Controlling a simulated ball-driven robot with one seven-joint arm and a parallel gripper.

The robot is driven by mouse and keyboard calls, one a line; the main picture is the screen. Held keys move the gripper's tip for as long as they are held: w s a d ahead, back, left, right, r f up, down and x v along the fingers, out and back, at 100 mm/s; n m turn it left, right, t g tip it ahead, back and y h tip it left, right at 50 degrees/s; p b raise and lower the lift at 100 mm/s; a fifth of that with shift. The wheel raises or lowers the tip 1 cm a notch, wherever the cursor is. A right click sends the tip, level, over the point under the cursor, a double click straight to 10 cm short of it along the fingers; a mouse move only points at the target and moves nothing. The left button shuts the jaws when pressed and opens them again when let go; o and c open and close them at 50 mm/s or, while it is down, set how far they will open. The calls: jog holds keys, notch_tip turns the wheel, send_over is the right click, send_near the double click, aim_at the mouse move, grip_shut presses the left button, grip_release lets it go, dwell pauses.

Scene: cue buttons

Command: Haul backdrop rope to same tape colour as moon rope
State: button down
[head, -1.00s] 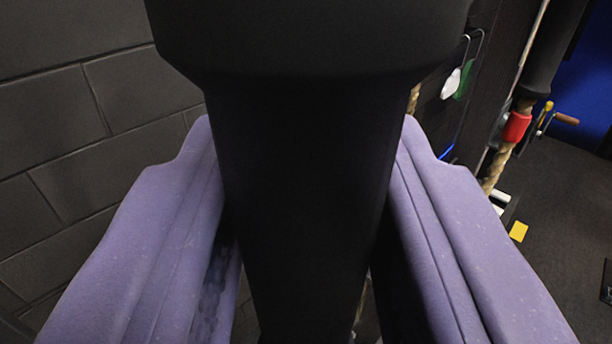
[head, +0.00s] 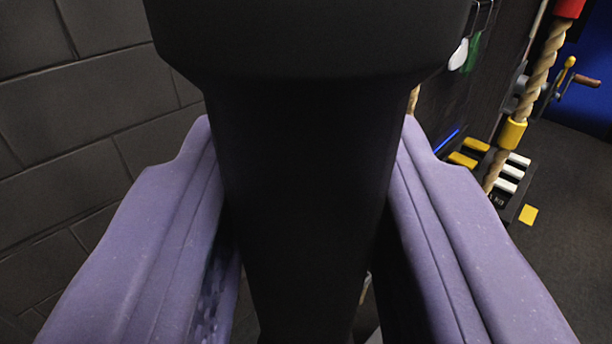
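A thick twisted rope (head: 540,75) runs slantwise at the right. It carries a red tape band (head: 569,8) at the top edge and a yellow tape band (head: 513,133) lower down. A short piece of another tan rope (head: 413,99) shows just right of my black arm part, which hides most of it. I cannot tell which rope is the backdrop rope or the moon rope. My gripper's fingers are hidden behind the black part in the middle, so I cannot see what they hold.
A hand crank (head: 565,78) stands right of the rope. Yellow bars (head: 476,145) and white bars (head: 508,171) sit near its foot. A yellow square (head: 528,215) lies on the dark floor. White and green tags (head: 459,54) hang at upper right. A grey block wall (head: 70,120) fills the left.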

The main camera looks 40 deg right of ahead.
jog(key=shift+f+b, duration=0.4)
jog(key=shift+f, duration=0.45)
jog(key=shift+r, duration=0.2)
jog(key=c, duration=0.8)
grip_release()
jog(key=v, duration=0.7)
jog(key=shift+s+a, duration=0.25)
jog(key=shift+a, duration=0.05)
